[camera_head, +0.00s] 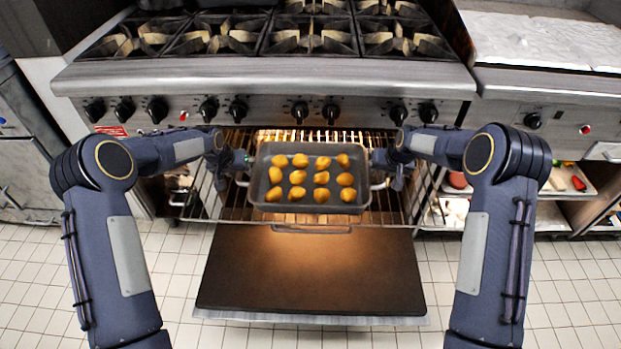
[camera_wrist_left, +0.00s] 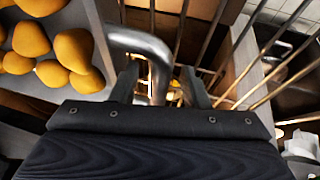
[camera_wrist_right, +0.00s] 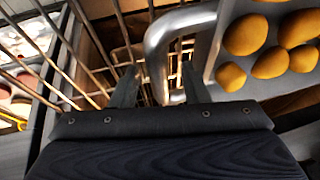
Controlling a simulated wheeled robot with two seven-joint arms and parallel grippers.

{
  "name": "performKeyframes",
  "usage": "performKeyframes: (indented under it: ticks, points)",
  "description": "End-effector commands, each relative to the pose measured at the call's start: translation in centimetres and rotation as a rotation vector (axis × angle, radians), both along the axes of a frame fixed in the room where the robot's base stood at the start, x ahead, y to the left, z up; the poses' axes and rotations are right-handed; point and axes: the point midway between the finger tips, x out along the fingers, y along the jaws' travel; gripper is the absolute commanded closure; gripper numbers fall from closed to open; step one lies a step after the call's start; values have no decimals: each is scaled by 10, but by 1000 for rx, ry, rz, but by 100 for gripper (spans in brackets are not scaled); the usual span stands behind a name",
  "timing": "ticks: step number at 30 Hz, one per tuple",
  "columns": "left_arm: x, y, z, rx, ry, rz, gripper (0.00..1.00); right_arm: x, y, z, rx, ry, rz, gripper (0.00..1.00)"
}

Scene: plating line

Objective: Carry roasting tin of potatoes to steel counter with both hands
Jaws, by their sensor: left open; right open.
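The grey roasting tin (camera_head: 310,207) holds several yellow potatoes (camera_head: 321,178) and sits on the pulled-out oven rack (camera_head: 225,205). My left gripper (camera_head: 240,168) is at the tin's left end. In the left wrist view its open fingers (camera_wrist_left: 160,82) stand on either side of the tin's bent metal handle (camera_wrist_left: 145,42). My right gripper (camera_head: 380,170) is at the right end. In the right wrist view its open fingers (camera_wrist_right: 160,85) stand on either side of the other handle (camera_wrist_right: 160,45). I cannot tell whether any finger touches a handle.
The oven door (camera_head: 310,275) is folded down below the rack. The range front with black knobs (camera_head: 300,111) and burners (camera_head: 310,36) is above and behind the tin. A shelf with trays of food (camera_head: 570,180) is at the right. Tiled floor (camera_head: 35,290) is open at both sides.

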Motion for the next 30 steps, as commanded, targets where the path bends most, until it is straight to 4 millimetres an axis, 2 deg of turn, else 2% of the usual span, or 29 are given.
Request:
performKeyframes:
  ticks: [10, 19, 30]
  points:
    - [1, -1, -2, 0, -1, 0, 60, 1, 0, -3, 0, 0, 0, 60]
    - [1, 0, -2, 0, 0, 0, 99, 1, 0, -3, 0, 0, 0, 99]
    - [1, 0, -2, 0, 0, 0, 100, 1, 0, -3, 0, 0, 0, 100]
